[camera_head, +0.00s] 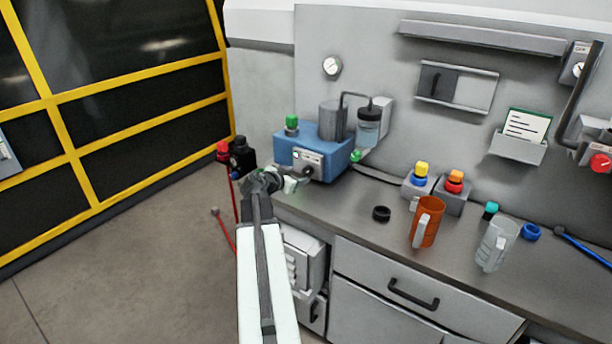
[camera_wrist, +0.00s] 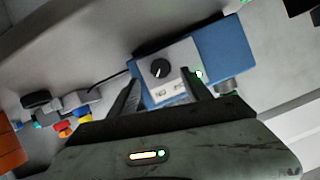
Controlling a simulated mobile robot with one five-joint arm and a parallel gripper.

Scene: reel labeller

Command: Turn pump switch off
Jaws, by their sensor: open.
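The blue pump (camera_head: 335,150) stands at the left end of the counter. Its pale front panel (camera_wrist: 170,66) carries a dark rotary switch (camera_wrist: 160,68) with a light pointer mark, and a small green light (camera_wrist: 198,74) shows at the panel's edge. In the head view the switch (camera_head: 308,171) is small, just right of my gripper (camera_head: 290,183). My gripper is open and empty. In the wrist view its two fingers (camera_wrist: 163,90) frame the front panel, with the switch between and beyond them. I cannot tell the exact gap to the switch.
Red and black fittings (camera_head: 240,155) are left of the pump.

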